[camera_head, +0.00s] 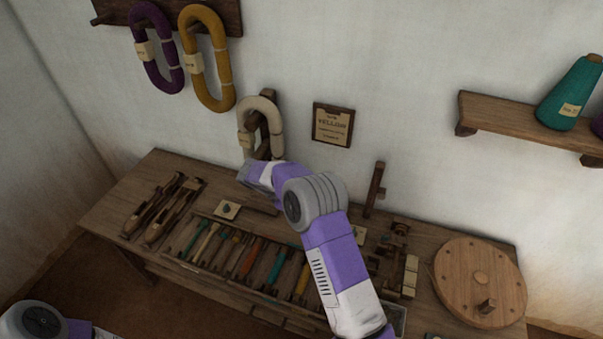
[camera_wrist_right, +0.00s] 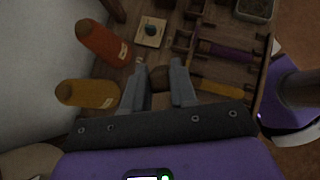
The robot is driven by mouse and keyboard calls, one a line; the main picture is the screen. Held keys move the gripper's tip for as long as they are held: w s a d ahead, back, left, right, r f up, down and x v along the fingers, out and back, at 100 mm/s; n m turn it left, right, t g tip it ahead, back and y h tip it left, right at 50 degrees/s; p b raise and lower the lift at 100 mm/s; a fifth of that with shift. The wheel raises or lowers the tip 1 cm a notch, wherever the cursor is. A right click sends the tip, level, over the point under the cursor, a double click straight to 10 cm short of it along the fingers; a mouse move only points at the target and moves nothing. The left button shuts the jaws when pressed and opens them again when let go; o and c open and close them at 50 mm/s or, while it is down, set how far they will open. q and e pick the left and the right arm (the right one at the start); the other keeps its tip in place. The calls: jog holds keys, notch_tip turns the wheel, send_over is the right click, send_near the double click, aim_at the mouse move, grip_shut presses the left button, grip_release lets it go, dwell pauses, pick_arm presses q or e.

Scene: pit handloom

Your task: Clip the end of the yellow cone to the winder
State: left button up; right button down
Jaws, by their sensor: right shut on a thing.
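The yellow cone (camera_wrist_right: 85,93) shows in the right wrist view, left of my right gripper (camera_wrist_right: 158,88), with a small paper tag. It is hidden in the head view. My right gripper's fingers are close around a small brown thing (camera_wrist_right: 159,76); I cannot make out a yarn end there. In the head view this gripper (camera_head: 252,177) is over the back of the bench, below a cream skein. A round wooden disc with a crank knob (camera_head: 480,283), possibly the winder, is at the bench's right end. My left gripper is out of view.
An orange cone (camera_wrist_right: 103,43) stands near the yellow one. The bench (camera_head: 150,180) holds shuttles (camera_head: 165,210) and a tray of coloured bobbins (camera_head: 240,255). A cream skein (camera_head: 262,122) hangs on the wall. A shelf (camera_head: 520,118) with a teal cone (camera_head: 570,95) is at right.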

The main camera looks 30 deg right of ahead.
jog(key=w+d+r+n+t+h+b, duration=0.1)
jog(key=w+d+r+n+t+b, duration=0.15)
jog(key=w+n+t, duration=0.4)
jog(key=w+d+r+n+t+h+b, duration=0.1)
jog(key=w+d+n+t+b, duration=0.3)
jog(key=w+n+t, duration=0.25)
jog(key=f+b, duration=0.3)
jog(key=f, duration=0.2)
jog(key=shift+w+d+f+b, duration=0.1)
jog(key=shift+d+f+b, duration=0.15)
jog(key=shift+b, duration=0.1)
jog(key=shift+r, duration=0.1)
notch_tip(320, 180, up, 5)
jog(key=p, duration=0.3)
jog(key=shift+p, duration=0.3)
jog(key=shift+a, duration=0.1)
